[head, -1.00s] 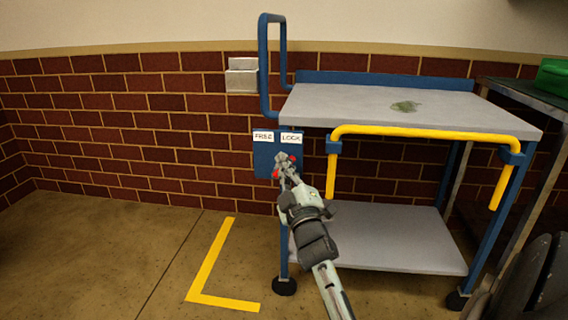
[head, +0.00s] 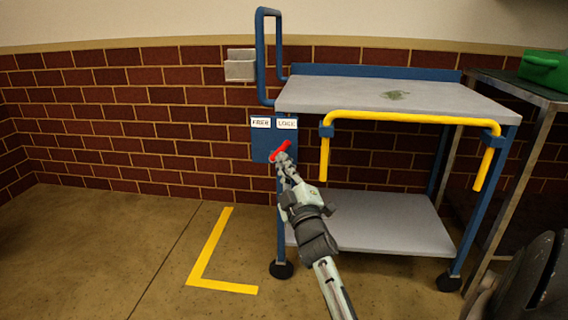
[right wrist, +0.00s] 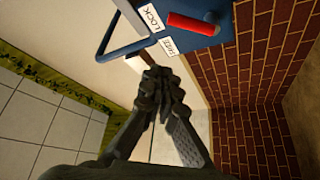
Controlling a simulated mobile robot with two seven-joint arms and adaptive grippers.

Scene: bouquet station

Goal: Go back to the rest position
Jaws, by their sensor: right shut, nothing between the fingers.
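My right gripper (head: 285,165) is shut and empty. In the head view it stands in front of the lower part of the blue panel (head: 259,149) on the cart, overlapping the lower side of the red lever (head: 283,147). In the right wrist view the closed fingertips (right wrist: 163,82) are apart from the red lever (right wrist: 190,23). The lever slants up to the right in the head view, its upper end below the LOCK label (head: 286,123). The FREE label (head: 261,122) is to the left. My left gripper is not in view.
The cart has a grey top (head: 340,95) with a small green patch, a lower shelf (head: 375,225) and a yellow rail (head: 410,117). A side table (head: 530,92) with a green case (head: 543,68) stands at right. Floor around the yellow tape (head: 205,265) is clear.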

